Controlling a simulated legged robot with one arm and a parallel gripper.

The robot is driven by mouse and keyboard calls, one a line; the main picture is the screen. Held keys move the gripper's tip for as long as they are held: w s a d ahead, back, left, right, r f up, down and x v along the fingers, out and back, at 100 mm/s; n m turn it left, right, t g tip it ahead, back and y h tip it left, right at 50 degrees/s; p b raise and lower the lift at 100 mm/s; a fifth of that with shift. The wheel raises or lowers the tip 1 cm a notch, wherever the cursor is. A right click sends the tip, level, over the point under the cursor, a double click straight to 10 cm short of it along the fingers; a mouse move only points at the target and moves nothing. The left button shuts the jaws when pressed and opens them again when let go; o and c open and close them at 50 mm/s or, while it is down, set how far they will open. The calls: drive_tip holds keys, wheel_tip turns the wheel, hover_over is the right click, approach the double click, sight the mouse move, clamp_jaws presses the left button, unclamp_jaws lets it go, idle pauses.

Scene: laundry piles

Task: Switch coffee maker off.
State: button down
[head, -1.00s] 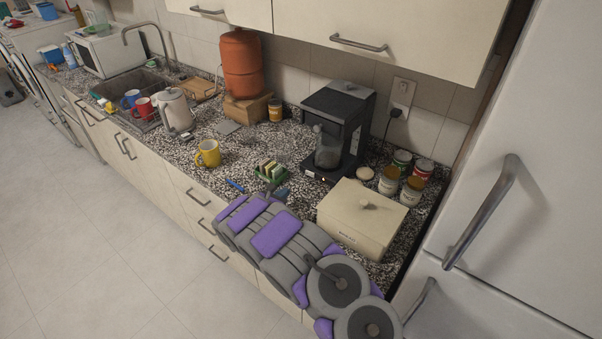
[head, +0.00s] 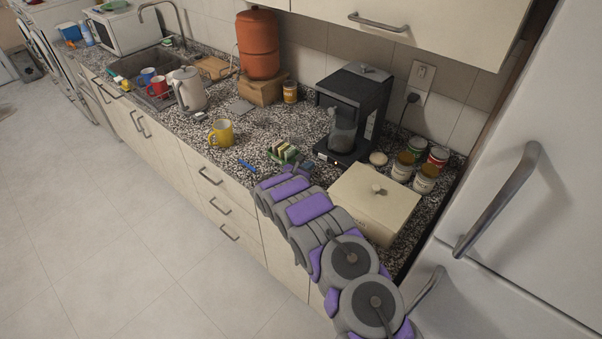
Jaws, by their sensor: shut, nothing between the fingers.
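The black coffee maker (head: 352,103) stands upright on the speckled counter against the tiled wall, with a glass carafe (head: 342,130) in it. Its low front base (head: 332,155) faces the counter's front edge; a switch is too small to make out. My gripper (head: 297,168) is at the far end of my purple and grey arm, over the counter just left of and in front of the coffee maker's base. It is shut and empty, small in view and partly hidden by my arm. I cannot tell whether it touches anything.
A cream bread box (head: 364,203) is right of my gripper, with several cans (head: 417,145) behind it. A sponge-like item on a green holder (head: 284,152) lies close to my gripper. A yellow mug (head: 221,134) and blue pen (head: 247,166) are left. The fridge (head: 520,220) bounds the right.

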sight(319, 156)
drive_tip(key=x, duration=0.3)
drive_tip(key=shift+w+d+r, duration=0.2)
drive_tip(key=shift+w+d, duration=0.05)
drive_tip(key=shift+w, duration=0.05)
drive_tip(key=shift+w+d+r, duration=0.15)
drive_tip(key=shift+w+d, duration=0.15)
drive_tip(key=shift+w, duration=0.2)
drive_tip(key=shift+w+b, duration=0.1)
drive_tip(key=shift+b, duration=0.2)
drive_tip(key=p+v, duration=0.1)
drive_tip(key=v, duration=1.5)
drive_tip(key=shift+a, duration=0.3)
drive_tip(key=shift+s+a, duration=0.2)
drive_tip(key=shift+s, duration=0.25)
drive_tip(key=shift+s, duration=0.1)
